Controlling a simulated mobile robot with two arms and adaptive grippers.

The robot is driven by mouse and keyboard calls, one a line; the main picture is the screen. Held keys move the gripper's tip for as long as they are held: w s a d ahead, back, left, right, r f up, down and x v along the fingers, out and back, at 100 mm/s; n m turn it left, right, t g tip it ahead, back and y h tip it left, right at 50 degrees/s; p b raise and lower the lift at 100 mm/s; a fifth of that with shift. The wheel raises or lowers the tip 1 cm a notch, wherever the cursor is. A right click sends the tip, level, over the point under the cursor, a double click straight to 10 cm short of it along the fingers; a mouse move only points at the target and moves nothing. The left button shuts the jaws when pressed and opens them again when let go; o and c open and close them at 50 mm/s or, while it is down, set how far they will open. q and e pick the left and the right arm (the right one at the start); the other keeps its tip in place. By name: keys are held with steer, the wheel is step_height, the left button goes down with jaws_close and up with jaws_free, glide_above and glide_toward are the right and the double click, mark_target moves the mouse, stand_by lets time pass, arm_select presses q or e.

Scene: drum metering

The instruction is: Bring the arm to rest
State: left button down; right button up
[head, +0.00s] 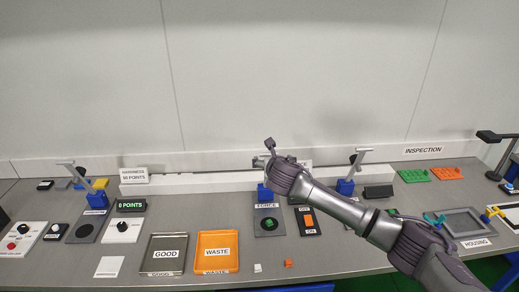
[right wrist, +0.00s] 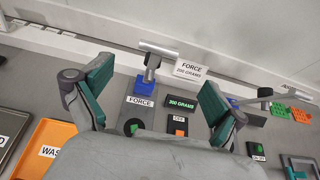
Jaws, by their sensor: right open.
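My right arm reaches in from the right in the head view and hangs over the middle of the bench. Its gripper (head: 270,160) is seen mostly from behind and covers part of the force station's back. In the right wrist view the gripper (right wrist: 155,102) shows two green-padded fingers spread wide, with nothing between them. Beyond the fingers stands the force station, with a dark plate (right wrist: 140,113), a blue block (right wrist: 144,83) and a grey overhead bar. A green piece (head: 269,224) lies on its plate. My left gripper is not in view.
A grey GOOD tray (head: 152,265) and an orange WASTE tray (head: 231,254) sit left of the arm. A white cube (head: 258,267) and an orange cube (head: 288,263) lie near the front. A HOUSING frame (head: 447,224) lies right. Bare bench surrounds the front cubes.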

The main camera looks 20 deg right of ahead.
steer(key=s+a+f+m+g+y, duration=0.2)
steer(key=s+a+f+m, duration=0.45)
steer(key=s, duration=0.35)
steer(key=s+a+f+m+g+y, duration=0.1)
steer(key=s+a+f+m+g, duration=0.1)
steer(key=s+a+f+m, duration=0.5)
steer(key=s+d+f+m+g, duration=0.1)
steer(key=s+d+m+g, duration=0.1)
steer(key=s+m, duration=0.6)
steer(key=s+d+f+m+g, duration=0.1)
steer(key=s+d+f+m, duration=0.2)
steer(key=s, duration=0.9)
steer(key=s+d+m+g, duration=0.2)
steer(key=s+m, duration=0.5)
steer(key=s, duration=0.4)
step_height(320, 180, down, 31)
steer(key=g+b, duration=0.1)
steer(key=b, duration=0.6)
steer(key=s+d+f+g+b, duration=0.1)
steer(key=s+f+b, duration=0.2)
steer(key=s+f, duration=0.5)
steer(key=s+d+f+b, duration=0.2)
steer(key=s+f, duration=0.7)
steer(key=f, duration=0.7)
steer(key=shift+s+f+n+g+b, duration=0.3)
steer(key=shift+f+n+g+b, duration=0.1)
steer(key=shift+b, duration=0.25)
